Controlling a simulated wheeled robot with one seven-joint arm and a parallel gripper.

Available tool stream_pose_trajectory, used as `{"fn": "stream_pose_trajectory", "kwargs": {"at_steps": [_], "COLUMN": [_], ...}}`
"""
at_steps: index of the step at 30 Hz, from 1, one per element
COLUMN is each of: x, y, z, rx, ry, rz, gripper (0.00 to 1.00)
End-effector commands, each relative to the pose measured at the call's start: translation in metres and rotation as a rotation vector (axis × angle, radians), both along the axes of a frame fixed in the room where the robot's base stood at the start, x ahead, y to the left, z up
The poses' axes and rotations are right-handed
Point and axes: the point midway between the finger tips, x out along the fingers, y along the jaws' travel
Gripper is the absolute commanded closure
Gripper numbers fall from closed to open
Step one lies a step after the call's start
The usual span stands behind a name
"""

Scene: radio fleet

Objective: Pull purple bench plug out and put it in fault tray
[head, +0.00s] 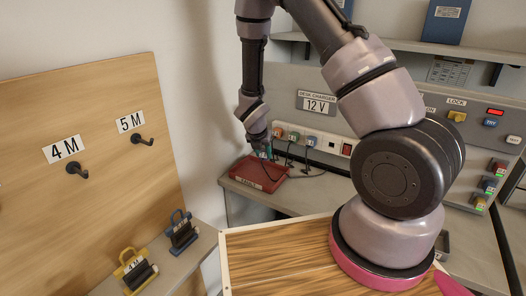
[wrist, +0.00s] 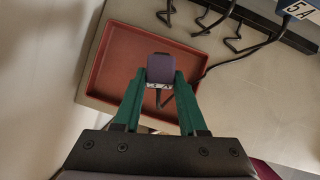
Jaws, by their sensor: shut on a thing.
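In the wrist view the purple plug (wrist: 160,68) is between the green fingertips of my gripper (wrist: 160,88), which is shut on it. The plug is above the red fault tray (wrist: 110,50), and the visible tray floor is empty. A dark cable runs from the plug to the right. In the head view my gripper (head: 268,150) is just above the red tray (head: 259,174) on the bench. The plug cannot be made out clearly there.
A bench charger panel (head: 318,104) marked 12 V stands behind, with several coloured plugs in its sockets. Cables lie on the bench right of the tray. A wooden board (head: 90,150) with hooks stands at left. Blue and yellow holders (head: 180,232) sit on a ledge below it.

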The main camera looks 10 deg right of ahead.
Motion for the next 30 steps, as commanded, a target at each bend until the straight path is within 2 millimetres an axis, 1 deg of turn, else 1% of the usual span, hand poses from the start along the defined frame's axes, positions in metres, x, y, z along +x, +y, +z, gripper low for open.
{"fn": "stream_pose_trajectory", "kwargs": {"at_steps": [17,23,30], "x": [-0.001,-0.001,-0.001], "y": [0.000,-0.001,0.000], "z": [-0.003,-0.021,-0.049], "rx": [0.015,0.014,0.015], "ry": [0.015,0.018,0.018], "rz": [0.006,0.006,0.007], "gripper": [1.00,1.00,1.00]}}
